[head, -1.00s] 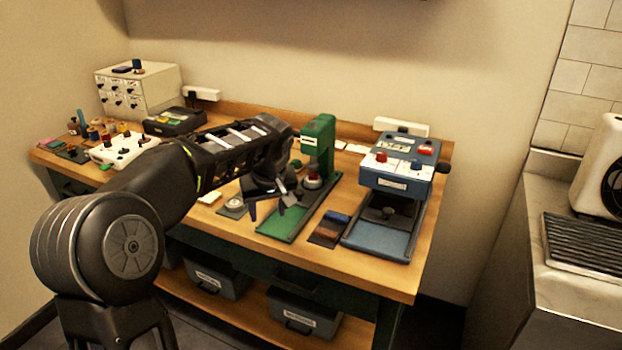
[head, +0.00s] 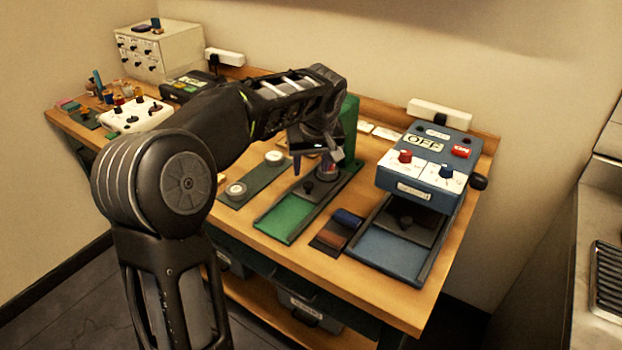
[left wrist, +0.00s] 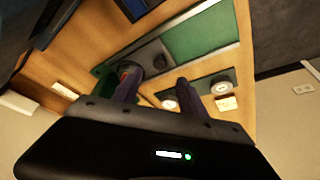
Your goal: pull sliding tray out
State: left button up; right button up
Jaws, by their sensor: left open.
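Two stations have a sliding tray with a dark plate and round knob. The green press (head: 349,125) stands over a green-floored track with a dark sliding tray (head: 322,184); its knob (head: 308,187) shows in front of the press. The blue machine (head: 425,168) has a similar dark tray (head: 420,228) over a blue floor. My left gripper (head: 317,160) is open and empty, above the green press's tray, pointing down. It also shows in the left wrist view (left wrist: 158,80), with the green floor (left wrist: 200,38) beyond. My arm hides part of the press. My right gripper is out of view.
Brown and blue blocks (head: 340,228) lie between the two tracks. A dark strip with round white discs (head: 236,189) lies left of the green track. The front table edge is clear.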

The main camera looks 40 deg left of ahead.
aim_at(308, 184)
pick_arm(q)
jog(key=shift+p+x, duration=0.5)
jog(key=shift+x, duration=3.45)
jog(key=shift+c, duration=0.3)
grip_shut()
